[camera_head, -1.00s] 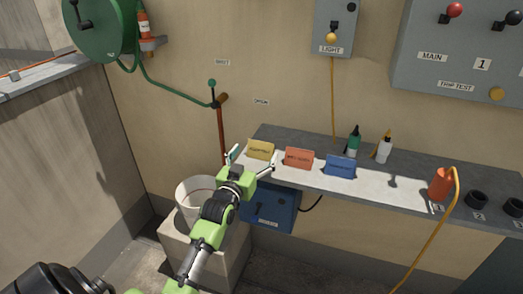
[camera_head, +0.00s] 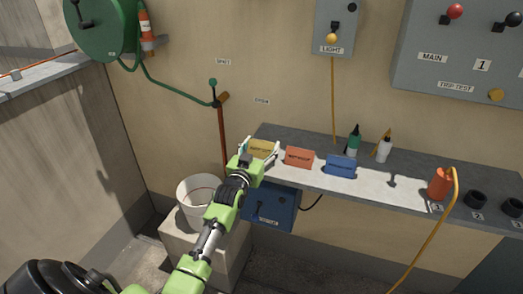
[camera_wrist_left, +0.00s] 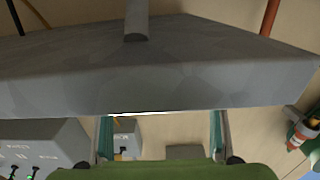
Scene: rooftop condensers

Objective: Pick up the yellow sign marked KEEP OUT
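The yellow sign (camera_head: 261,147) stands at the left end of the grey shelf (camera_head: 420,196), partly hidden by my gripper; its lettering is too small to read surely. My left gripper (camera_head: 260,150) is open, with one fingertip near each side of the sign. I cannot tell whether either finger touches it. In the left wrist view the two fingers (camera_wrist_left: 161,138) are wide apart below a grey slab, and no yellow sign can be made out. My right gripper is not in view.
An orange sign (camera_head: 299,157) and a blue sign (camera_head: 340,166) stand to the right on the shelf. Bottles (camera_head: 384,149) and an orange container (camera_head: 440,184) are farther right. A white bucket (camera_head: 196,200) and a blue box (camera_head: 272,209) are below the shelf's left end.

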